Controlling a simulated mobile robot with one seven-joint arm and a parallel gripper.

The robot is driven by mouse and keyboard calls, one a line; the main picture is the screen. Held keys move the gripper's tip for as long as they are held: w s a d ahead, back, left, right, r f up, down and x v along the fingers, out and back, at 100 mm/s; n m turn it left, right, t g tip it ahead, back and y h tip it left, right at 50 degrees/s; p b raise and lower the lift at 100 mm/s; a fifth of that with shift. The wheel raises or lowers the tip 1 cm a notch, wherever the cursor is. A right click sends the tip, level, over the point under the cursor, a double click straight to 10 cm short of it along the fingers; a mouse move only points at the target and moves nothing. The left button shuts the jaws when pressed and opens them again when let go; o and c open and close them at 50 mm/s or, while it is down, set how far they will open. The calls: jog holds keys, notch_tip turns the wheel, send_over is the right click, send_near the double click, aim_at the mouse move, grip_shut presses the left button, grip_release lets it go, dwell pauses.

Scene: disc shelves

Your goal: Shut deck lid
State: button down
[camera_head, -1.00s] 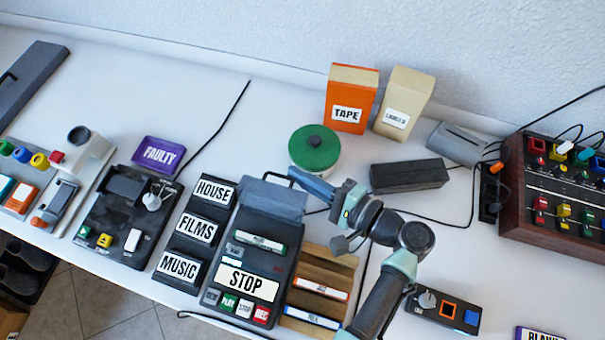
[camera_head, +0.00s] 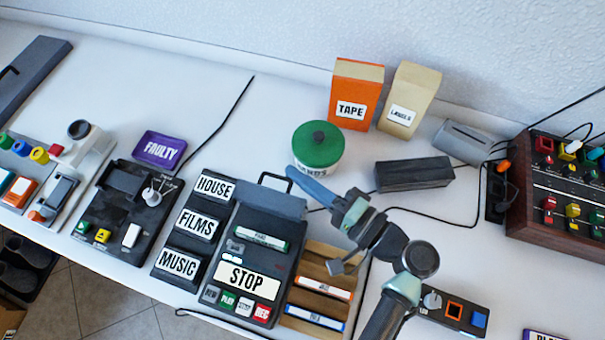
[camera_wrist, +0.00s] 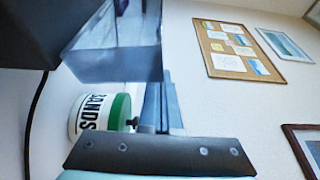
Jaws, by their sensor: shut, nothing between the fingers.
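The deck (camera_head: 285,265) is a dark grey machine with a STOP label and a row of buttons along its front. Its blue-grey lid (camera_head: 265,206) stands raised at the deck's back end, with a dark handle (camera_head: 275,177) behind it. In the wrist view a large glassy grey panel (camera_wrist: 115,52), apparently the lid, is close above the fingers. My gripper (camera_head: 291,173) is shut and empty, with its fingertips beside the lid's back right corner. It also shows in the wrist view (camera_wrist: 163,105). I cannot tell whether it touches the lid.
A green-topped tin (camera_head: 318,147) stands just behind my fingertips. An orange TAPE box (camera_head: 354,82) and a cream LABELS box (camera_head: 410,83) are farther back. A dark block (camera_head: 413,174) lies right. A cassette rack (camera_head: 320,270) and labelled HOUSE, FILMS and MUSIC holder (camera_head: 193,242) flank the deck.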

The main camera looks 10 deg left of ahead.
aim_at(288, 213)
jog(key=s+n, duration=0.1)
jog(key=n+b, duration=0.1)
jog(key=s+r+n+y+b, duration=0.1)
jog(key=shift+s+a+n+t, duration=0.25)
jog(key=shift+s+n+t, duration=0.05)
jog(key=shift+s, duration=0.05)
jog(key=shift+s+r+n, duration=0.15)
jog(key=shift+s+n, duration=0.15)
jog(key=shift+s, duration=0.05)
jog(key=shift+s+a+r, duration=0.1)
jog(key=shift+s+a, duration=0.1)
jog(key=shift+s, duration=0.5)
jog(key=shift+s+a+r, duration=0.1)
jog(key=shift+s+a, duration=0.05)
jog(key=shift+s, duration=0.55)
jog(key=shift+s+a+f, duration=0.15)
jog(key=shift+s, duration=0.4)
jog(key=shift+s+a+f, duration=0.1)
jog(key=shift+s, duration=0.45)
jog(key=shift+s+a+f, duration=0.1)
jog(key=shift+s+f, duration=0.2)
jog(key=shift+s, duration=0.25)
jog(key=shift+s, duration=0.15)
jog(key=shift+f, duration=0.1)
